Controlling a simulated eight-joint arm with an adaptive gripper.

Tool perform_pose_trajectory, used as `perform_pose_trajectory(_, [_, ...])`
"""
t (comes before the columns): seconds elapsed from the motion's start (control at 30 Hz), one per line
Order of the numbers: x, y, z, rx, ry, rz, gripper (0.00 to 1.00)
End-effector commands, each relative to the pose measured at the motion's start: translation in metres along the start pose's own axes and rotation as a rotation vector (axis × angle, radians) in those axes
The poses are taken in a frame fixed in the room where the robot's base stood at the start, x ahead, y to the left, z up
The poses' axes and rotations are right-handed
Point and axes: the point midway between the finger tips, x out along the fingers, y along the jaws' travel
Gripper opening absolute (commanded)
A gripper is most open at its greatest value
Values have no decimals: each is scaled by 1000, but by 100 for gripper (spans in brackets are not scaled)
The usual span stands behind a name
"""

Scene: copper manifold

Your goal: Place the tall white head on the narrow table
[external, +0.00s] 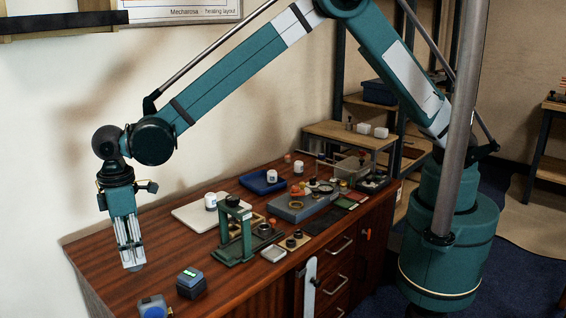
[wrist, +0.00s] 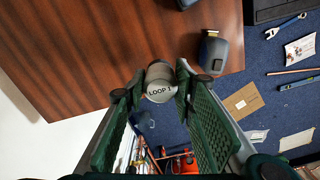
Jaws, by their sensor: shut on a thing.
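My gripper (external: 131,262) is shut on a pale grey-white cylinder (wrist: 160,82) with a dark "LOOP 1" label. In the wrist view the cylinder sits between the two green fingertips. In the external view my gripper points down over the left end of the brown bench (external: 95,248), and the fingers mostly hide the held piece.
A green press-like frame (external: 236,235) stands mid-bench. A dark blue box (external: 191,280) and a blue-grey device (external: 153,306) are near the front left. Another wooden table (external: 556,108) shows at the far right. The bench's left end has free room.

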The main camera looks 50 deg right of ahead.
Motion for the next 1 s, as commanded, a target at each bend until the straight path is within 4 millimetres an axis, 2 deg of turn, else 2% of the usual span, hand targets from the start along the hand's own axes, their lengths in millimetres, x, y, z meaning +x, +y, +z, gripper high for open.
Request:
perform_pose_trajectory(0.27, [-4, 54, 16, 56, 0, 0, 13])
perform_pose_trajectory(0.67, [-13, 177, 67, 188, 0, 0, 13])
perform_pose_trajectory(1.0, [-21, 278, 125, 304, 0, 0, 13])
